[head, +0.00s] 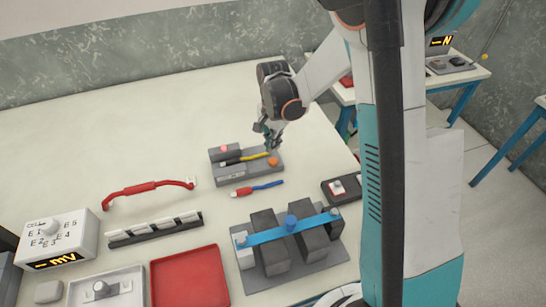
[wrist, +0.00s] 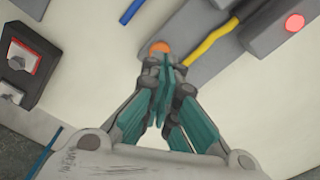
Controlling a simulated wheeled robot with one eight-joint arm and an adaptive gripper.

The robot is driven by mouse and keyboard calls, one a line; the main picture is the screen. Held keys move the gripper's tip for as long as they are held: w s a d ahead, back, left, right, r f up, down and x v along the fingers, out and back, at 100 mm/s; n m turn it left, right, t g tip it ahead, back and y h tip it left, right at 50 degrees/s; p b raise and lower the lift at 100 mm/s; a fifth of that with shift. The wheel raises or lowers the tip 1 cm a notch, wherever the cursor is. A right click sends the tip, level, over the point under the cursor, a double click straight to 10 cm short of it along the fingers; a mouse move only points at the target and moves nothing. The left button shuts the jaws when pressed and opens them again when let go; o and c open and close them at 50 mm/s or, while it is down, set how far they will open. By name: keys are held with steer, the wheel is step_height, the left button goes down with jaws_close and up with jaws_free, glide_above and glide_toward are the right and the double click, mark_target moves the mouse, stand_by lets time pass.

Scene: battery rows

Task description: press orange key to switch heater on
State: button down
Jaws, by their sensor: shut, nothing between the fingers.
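The orange key (head: 273,161) is a round button at the right end of a grey heater unit (head: 236,176), which also has a lit red lamp (head: 224,149) and a yellow part (head: 254,157) along it. My gripper (head: 270,144) is just above this end of the unit in the head view. In the wrist view the orange key (wrist: 159,47) shows right at the tips of my gripper (wrist: 168,62), partly hidden by them. The fingers are closed together with nothing between them. I cannot tell whether they touch the key.
A red-and-blue tool (head: 257,188) lies in front of the unit. A dark box with a red-and-white switch (head: 338,188) stands to the right. The table behind is clear.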

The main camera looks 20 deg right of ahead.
steer(key=d+b, duration=0.1)
steer(key=d, duration=0.9)
stand_by(0.5)
